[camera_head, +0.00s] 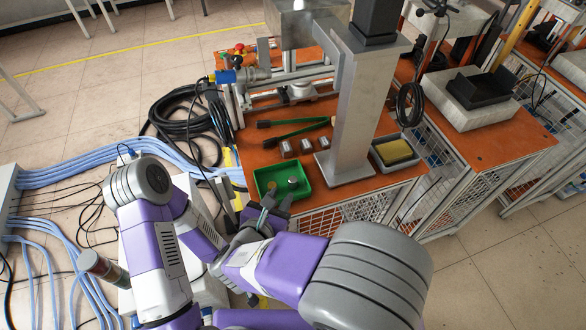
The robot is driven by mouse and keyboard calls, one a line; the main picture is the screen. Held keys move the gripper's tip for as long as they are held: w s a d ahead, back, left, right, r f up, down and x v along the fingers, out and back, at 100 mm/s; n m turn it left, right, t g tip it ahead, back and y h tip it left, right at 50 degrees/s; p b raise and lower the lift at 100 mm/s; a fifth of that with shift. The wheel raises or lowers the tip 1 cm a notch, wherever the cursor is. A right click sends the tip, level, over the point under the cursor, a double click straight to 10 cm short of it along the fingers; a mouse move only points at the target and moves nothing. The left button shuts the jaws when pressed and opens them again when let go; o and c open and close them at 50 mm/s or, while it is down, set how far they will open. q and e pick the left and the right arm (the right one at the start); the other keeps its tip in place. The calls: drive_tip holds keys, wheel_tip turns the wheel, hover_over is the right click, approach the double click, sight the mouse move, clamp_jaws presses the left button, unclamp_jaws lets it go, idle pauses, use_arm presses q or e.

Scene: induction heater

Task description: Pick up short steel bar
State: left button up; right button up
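A green tray (262,193) sits at the front left of the orange tabletop. In it is a small grey cylindrical piece (292,182), which looks like a short steel bar. A small orange-brown piece (272,187) lies to its left. My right gripper (277,200) is at the tray's front edge, just below the grey piece in the picture. Its fingers look apart, with nothing clearly between them. My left arm (150,240) is folded at the left; its gripper is mostly hidden and hard to make out.
Small metal blocks (287,148) and green-handled tongs (290,124) lie behind the tray. A tall grey column (355,105) stands right of the tray. A grey bin with a yellow sponge (396,151) is further right. Black cables (180,115) lie left of the table.

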sight(293, 179)
drive_tip(key=shift+x, duration=0.8)
drive_tip(key=shift+w+d+f+b, duration=0.2)
drive_tip(key=shift+w+d+b, duration=0.1)
drive_tip(key=shift+b, duration=0.2)
drive_tip(key=b+x, duration=0.1)
drive_tip(key=x, duration=0.3)
drive_tip(key=shift+r, duration=0.15)
drive_tip(key=shift+w+d, duration=0.1)
drive_tip(key=shift+w, duration=0.15)
clamp_jaws()
